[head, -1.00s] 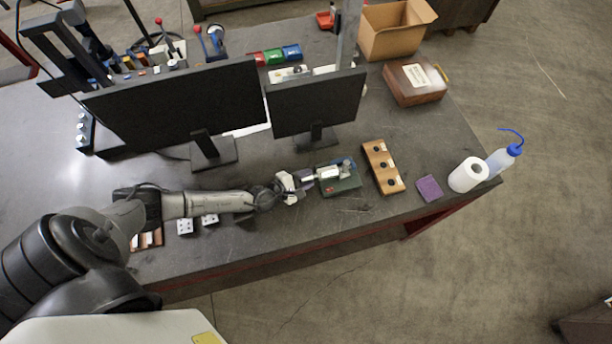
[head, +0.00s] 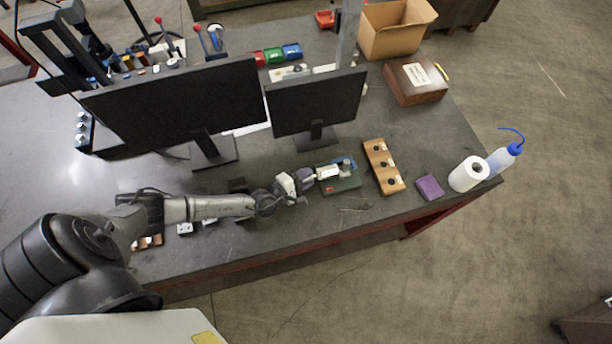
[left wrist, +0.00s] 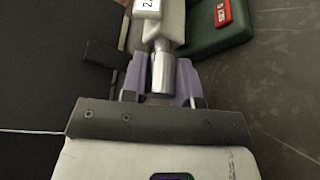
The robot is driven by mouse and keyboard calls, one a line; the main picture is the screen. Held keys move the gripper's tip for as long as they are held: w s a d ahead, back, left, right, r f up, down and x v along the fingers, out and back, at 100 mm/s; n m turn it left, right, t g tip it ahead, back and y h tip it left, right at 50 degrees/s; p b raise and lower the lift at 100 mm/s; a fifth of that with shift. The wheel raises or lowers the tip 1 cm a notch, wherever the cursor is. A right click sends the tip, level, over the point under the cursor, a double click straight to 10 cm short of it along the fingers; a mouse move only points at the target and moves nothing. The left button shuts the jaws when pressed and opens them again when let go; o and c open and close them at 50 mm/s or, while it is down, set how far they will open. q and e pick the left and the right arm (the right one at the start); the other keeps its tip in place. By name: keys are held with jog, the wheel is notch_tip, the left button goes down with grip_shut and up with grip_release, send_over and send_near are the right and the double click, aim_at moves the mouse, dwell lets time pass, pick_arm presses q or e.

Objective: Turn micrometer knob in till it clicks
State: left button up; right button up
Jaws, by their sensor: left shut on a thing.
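The micrometer (head: 328,172) lies on a dark green base (head: 346,184) with a red label, near the front of the table. Its white readout body also shows at the top of the left wrist view (left wrist: 147,8). My left gripper (head: 312,176) reaches it from the left. In the left wrist view the purple fingers (left wrist: 161,82) are shut on the silver knob (left wrist: 162,68), one on each side. The scale cannot be read. My right gripper is not in view.
A wooden block with several dark knobs (head: 383,166) stands right of the base. Beyond it are a purple pad (head: 430,187), a paper roll (head: 468,174) and a wash bottle (head: 503,157). Two monitors (head: 316,101) stand close behind. The table front (head: 300,225) is clear.

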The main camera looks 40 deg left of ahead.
pick_arm(q)
jog(key=o, duration=0.9)
jog(key=v, duration=0.6)
jog(key=shift+s, duration=0.1)
jog(key=shift+s+a+r+b, duration=0.15)
jog(key=shift+s+b, duration=0.15)
jog(key=shift+s, duration=0.35)
